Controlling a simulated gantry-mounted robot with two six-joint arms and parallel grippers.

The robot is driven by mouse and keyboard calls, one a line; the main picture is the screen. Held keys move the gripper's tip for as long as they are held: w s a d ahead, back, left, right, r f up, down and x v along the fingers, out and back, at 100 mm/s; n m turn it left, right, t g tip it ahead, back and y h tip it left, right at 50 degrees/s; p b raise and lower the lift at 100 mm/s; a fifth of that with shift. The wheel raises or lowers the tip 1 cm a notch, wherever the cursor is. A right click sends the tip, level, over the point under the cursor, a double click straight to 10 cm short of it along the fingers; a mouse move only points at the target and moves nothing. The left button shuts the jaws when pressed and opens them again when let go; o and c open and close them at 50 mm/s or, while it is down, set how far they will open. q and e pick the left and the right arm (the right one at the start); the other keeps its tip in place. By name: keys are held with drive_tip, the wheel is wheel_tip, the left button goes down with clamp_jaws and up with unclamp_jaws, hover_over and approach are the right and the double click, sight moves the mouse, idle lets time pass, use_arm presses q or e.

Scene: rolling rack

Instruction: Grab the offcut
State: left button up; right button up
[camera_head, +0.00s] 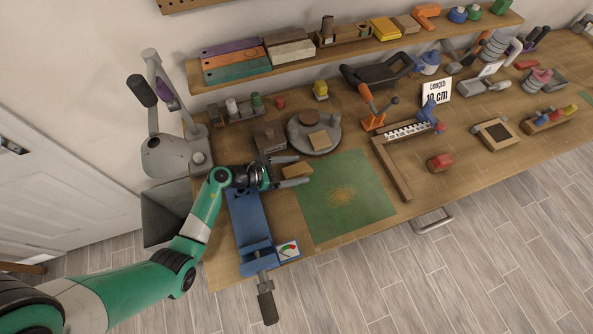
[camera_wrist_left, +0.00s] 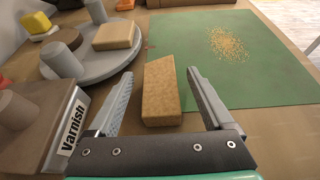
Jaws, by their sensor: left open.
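The offcut is most likely the small light wooden block (camera_wrist_left: 161,92) between my left gripper's fingers in the left wrist view. In the head view this block (camera_head: 297,171) lies by the fingers, at the upper left edge of the green mat. My left gripper (camera_wrist_left: 158,88) is open, with one finger on each side of the block and a gap on both sides. It also shows in the head view (camera_head: 303,172). Another wooden block (camera_head: 319,140) rests on the round grey turntable (camera_head: 300,137). My right gripper is not in view.
The green mat (camera_head: 370,205) bears a patch of sawdust (camera_head: 342,195). A box labelled Varnish (camera_wrist_left: 45,115) stands left of my gripper in the wrist view. A blue vise (camera_head: 245,215) is below my gripper in the head view. A grey bin (camera_head: 165,210) is left of the bench.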

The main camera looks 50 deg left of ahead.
use_arm(q)
drive_tip(key=shift+x, duration=1)
clamp_jaws()
